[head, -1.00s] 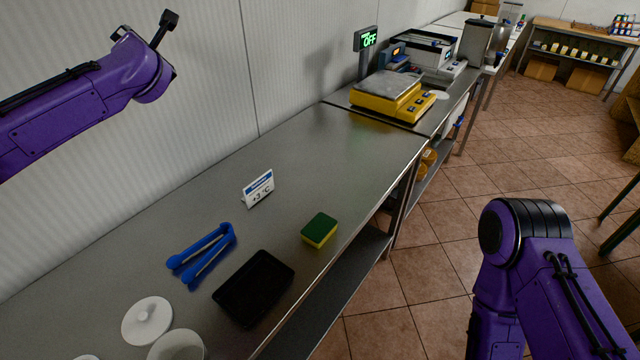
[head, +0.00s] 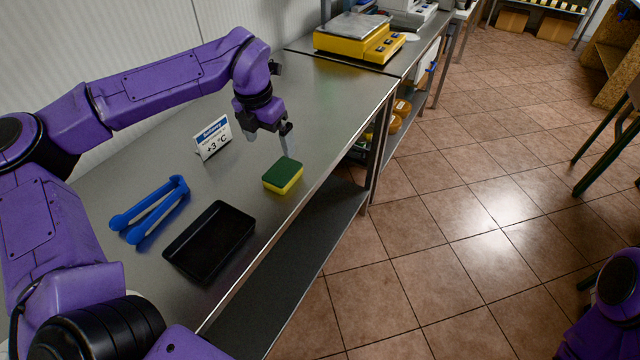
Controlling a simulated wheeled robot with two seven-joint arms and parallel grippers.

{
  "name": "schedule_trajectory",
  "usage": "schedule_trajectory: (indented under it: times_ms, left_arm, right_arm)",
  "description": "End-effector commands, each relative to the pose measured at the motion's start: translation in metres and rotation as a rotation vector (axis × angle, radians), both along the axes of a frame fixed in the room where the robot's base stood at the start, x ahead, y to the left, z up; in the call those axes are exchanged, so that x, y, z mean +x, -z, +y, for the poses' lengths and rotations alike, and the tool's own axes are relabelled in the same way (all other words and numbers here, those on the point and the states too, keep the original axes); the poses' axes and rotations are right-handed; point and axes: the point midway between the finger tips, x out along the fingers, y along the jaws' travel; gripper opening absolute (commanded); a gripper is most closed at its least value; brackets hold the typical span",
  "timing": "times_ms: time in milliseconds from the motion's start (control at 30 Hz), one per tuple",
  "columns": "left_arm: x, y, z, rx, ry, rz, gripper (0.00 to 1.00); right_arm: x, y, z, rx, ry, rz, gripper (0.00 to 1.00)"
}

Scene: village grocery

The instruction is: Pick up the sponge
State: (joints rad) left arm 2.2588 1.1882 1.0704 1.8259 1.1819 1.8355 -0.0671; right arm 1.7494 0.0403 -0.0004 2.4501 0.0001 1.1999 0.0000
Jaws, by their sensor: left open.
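The sponge (head: 283,175), green on top and yellow below, lies flat on the steel table (head: 330,110) near its front edge. My left gripper (head: 284,136) is open and empty, pointing down just above and behind the sponge in the head view. I see no contact between them. My right arm shows only at the lower right edge, and its gripper is out of view.
A black tray (head: 209,242) and blue tongs (head: 150,209) lie left of the sponge. A small +3 °C sign (head: 212,138) stands behind. A yellow scale (head: 358,38) is at the far end. The table beyond the sponge is clear.

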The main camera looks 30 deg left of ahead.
Motion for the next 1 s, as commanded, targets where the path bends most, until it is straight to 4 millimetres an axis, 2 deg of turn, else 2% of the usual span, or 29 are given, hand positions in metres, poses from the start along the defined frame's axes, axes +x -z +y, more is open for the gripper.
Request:
schedule_trajectory:
  times_ms: [200,367,600,700,867,900,967,1000]
  left_arm:
    - [0.004,0.039,-0.004,-0.004,0.003,0.016,0.99]
    - [0.009,0.056,-0.008,-0.004,0.010,0.013,0.99]
    - [0.013,0.097,-0.013,-0.003,0.005,0.012,0.99]
    - [0.014,0.104,-0.012,-0.004,0.004,0.009,0.99]
    - [0.014,0.105,-0.011,-0.003,0.004,0.007,0.99]
    - [0.014,0.105,-0.011,-0.003,0.004,0.007,0.96]
    - [0.014,0.105,-0.011,-0.003,0.004,0.007,0.76]
    - [0.014,0.105,-0.011,-0.003,0.004,0.007,0.63]
  right_arm:
    - [0.001,-0.005,0.000,0.000,0.000,-0.001,0.43]
    - [0.000,-0.008,0.000,0.000,0.000,-0.001,0.43]
    - [0.000,-0.018,0.000,0.000,0.000,-0.001,0.43]
    - [0.000,-0.018,0.000,0.000,0.000,-0.001,0.43]
    - [0.000,-0.018,0.000,0.000,0.000,-0.001,0.43]
    - [0.000,-0.018,0.000,0.000,0.000,-0.001,0.43]
    - [0.000,-0.018,0.000,0.001,0.000,-0.001,0.43]
    - [0.000,-0.018,0.000,0.001,0.000,-0.001,0.43]
